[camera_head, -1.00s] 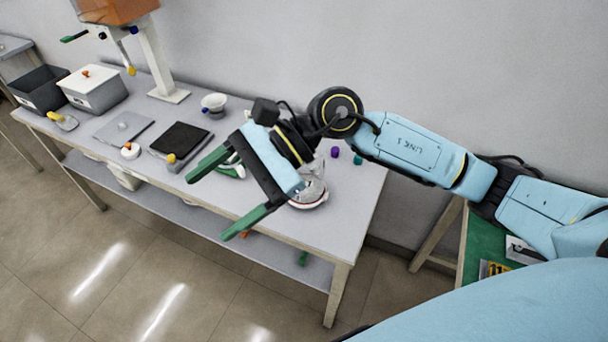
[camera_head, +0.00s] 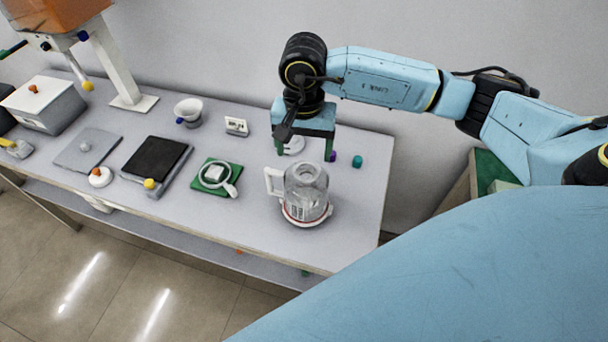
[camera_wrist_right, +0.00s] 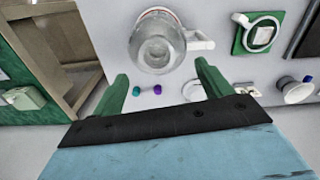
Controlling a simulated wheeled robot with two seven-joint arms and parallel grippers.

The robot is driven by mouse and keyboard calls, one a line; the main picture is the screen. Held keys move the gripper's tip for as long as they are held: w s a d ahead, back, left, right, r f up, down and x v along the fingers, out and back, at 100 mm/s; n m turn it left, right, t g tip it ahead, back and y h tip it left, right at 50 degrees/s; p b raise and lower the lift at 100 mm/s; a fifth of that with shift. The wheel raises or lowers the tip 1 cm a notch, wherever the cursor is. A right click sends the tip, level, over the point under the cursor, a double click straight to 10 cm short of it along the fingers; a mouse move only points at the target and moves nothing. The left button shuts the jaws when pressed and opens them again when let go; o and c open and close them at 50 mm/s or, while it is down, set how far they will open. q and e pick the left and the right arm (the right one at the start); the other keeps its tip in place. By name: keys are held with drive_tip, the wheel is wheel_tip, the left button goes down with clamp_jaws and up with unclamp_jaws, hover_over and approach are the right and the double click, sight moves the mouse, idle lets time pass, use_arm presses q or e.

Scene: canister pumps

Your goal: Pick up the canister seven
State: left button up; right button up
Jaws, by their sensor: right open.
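A clear jar-like canister (camera_head: 306,190) with a white side handle and a reddish-rimmed base stands upright on the grey table, right of centre. It also shows in the right wrist view (camera_wrist_right: 157,45), at the top, beyond the fingertips. No number seven is readable, so I cannot tell whether it is canister seven. My right gripper (camera_head: 304,152) is open and points down over the table behind the canister, apart from it. Its two green fingers (camera_wrist_right: 162,73) have no object gripped between them. A white round item (camera_head: 293,145) is partly hidden by the gripper. My left gripper is not in view.
Small purple (camera_head: 331,156) and teal (camera_head: 357,161) pieces lie near the gripper. A green pad (camera_head: 232,187) with a white ring lies left of the canister. A black plate (camera_head: 155,158), a white cup (camera_head: 188,110) and a small white box (camera_head: 236,126) are farther left. The table's right end is clear.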

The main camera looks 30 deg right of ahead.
sight(306, 176)
drive_tip(key=shift+f, duration=0.45)
drive_tip(key=shift+s+f, duration=0.2)
drive_tip(key=shift+f, duration=0.4)
wheel_tip(306, 176, down, 4)
drive_tip(key=shift+d+r+p, duration=0.15)
drive_tip(key=shift+r+p, duration=0.05)
drive_tip(key=shift+p, duration=0.3)
drive_tip(key=shift+f, duration=0.4)
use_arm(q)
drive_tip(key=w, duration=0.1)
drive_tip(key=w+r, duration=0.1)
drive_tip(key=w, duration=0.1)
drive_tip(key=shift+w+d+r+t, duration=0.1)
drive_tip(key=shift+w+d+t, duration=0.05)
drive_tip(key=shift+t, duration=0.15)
use_arm(e)
drive_tip(key=c, duration=1.5)
